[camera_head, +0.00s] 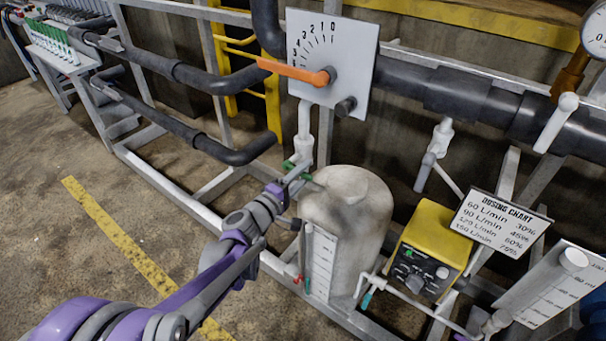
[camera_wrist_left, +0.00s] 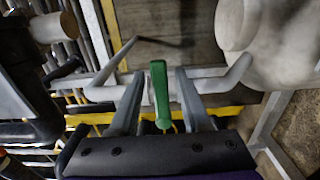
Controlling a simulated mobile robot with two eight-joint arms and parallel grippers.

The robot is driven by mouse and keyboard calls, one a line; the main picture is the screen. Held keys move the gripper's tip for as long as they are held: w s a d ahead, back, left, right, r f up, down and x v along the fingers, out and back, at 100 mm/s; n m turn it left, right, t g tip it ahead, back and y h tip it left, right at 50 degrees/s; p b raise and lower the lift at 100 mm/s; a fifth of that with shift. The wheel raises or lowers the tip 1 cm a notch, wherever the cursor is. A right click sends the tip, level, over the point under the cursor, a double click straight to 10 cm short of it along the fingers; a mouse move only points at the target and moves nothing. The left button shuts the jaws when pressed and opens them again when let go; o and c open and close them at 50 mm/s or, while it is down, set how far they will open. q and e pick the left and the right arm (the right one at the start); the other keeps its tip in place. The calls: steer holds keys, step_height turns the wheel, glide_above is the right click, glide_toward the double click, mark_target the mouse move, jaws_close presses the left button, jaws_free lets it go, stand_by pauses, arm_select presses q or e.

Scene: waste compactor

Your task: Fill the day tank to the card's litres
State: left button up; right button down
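The day tank appears to be the pale rounded vessel (camera_head: 355,205) in the middle of the head view, with a white graduated scale (camera_head: 321,262) on its left side. Its liquid level is not readable. A valve with a green handle (camera_head: 289,165) sits on the pipe left of the tank top. My left gripper (camera_head: 296,177) is at this valve. In the left wrist view, the green handle (camera_wrist_left: 159,88) stands between the two open fingers (camera_wrist_left: 158,100), with a gap on each side. My right gripper is out of view. I cannot identify a card giving litres.
A dial plate (camera_head: 352,55) with an orange pointer (camera_head: 295,71) stands above the tank. A yellow control box (camera_head: 434,245) and a dosing chart (camera_head: 501,222) are to the right. Grey frame rails and dark pipes (camera_head: 190,75) surround the tank. Open floor (camera_head: 50,240) lies left.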

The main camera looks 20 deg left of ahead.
arm_select(q)
jaws_close()
stand_by(1.2)
